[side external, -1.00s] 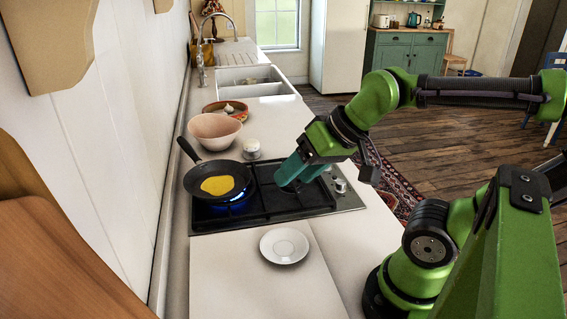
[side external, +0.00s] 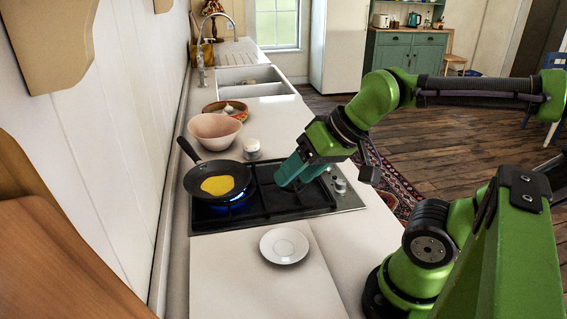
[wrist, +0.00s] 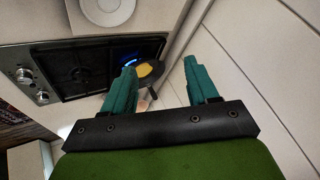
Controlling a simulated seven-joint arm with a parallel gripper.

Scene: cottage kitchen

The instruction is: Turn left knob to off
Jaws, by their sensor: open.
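The stove knobs (side external: 340,185) sit in a row on the right edge of the black gas hob (side external: 262,213). In the wrist view the knobs (wrist: 24,76) show at the far left. A blue flame (side external: 232,202) burns under the frying pan (side external: 203,190), which holds something yellow (side external: 217,185). My gripper (side external: 287,178) is open and empty above the right part of the hob, left of the knobs and apart from them. In the wrist view its teal fingers (wrist: 162,88) are spread, with the pan partly hidden behind one. Some knobs are hidden by my gripper in the side view.
A white saucer (side external: 284,245) lies on the counter in front of the hob. The wall borders the counter on the left.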

